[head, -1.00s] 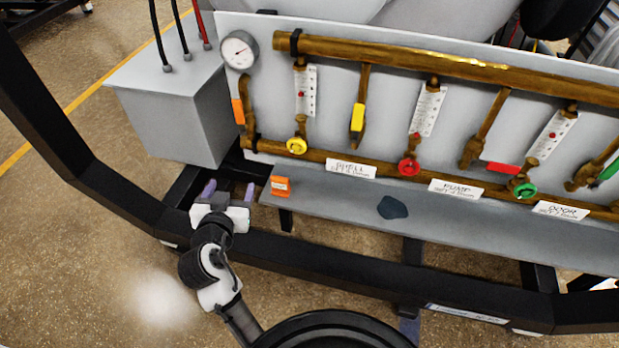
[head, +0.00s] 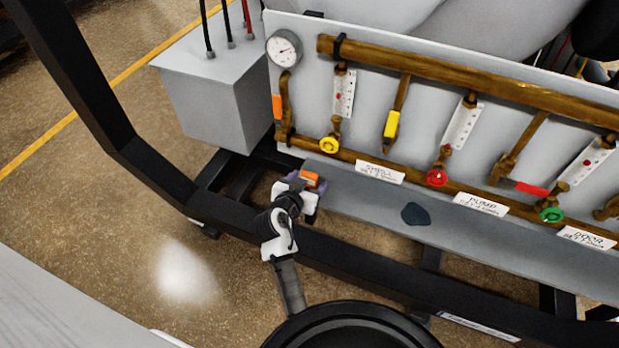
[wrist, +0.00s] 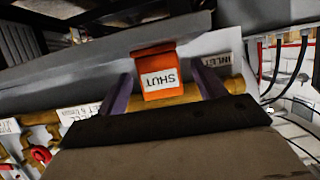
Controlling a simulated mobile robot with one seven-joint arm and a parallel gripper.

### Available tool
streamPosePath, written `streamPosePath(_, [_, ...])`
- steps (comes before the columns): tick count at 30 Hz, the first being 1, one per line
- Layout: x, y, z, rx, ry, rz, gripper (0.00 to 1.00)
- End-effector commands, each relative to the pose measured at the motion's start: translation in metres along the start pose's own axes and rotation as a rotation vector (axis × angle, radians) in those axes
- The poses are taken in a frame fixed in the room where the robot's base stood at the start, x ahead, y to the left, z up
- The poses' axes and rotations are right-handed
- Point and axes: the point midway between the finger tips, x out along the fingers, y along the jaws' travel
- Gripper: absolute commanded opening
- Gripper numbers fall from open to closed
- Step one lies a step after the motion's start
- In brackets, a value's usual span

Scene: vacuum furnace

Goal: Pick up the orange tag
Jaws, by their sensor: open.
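The orange tag (wrist: 156,59) shows in the wrist view as an orange block with a white label reading SHUT. In the head view the orange tag (head: 310,178) sits at the left end of the grey shelf, partly hidden by my gripper. My gripper (wrist: 160,92) is open, with one purple finger on each side of the tag in the wrist view. Gaps show between the tag and both fingers. In the head view my gripper (head: 302,184) is right at the tag; whether it touches is hidden.
The grey shelf (head: 365,205) runs below a panel of brass pipes with yellow, red and green valves. A dark patch (head: 415,214) lies on the shelf. A grey box (head: 213,112) stands at left. A black frame rail (head: 370,275) runs in front of the shelf.

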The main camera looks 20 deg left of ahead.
Motion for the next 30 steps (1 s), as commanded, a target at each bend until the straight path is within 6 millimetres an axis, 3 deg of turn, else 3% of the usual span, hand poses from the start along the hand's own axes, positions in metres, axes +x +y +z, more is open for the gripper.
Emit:
streamPosePath(6, [0.027, 0.0, -0.002, 0.0, -0.001, -0.001, 0.69])
streamPosePath(15, [0.032, 0.0, -0.001, 0.001, 0.0, -0.002, 0.69])
streamPosePath(26, [0.032, 0.0, -0.001, 0.0, 0.0, -0.001, 0.22])
streamPosePath(30, [0.032, 0.0, -0.001, 0.0, 0.0, -0.002, 0.21])
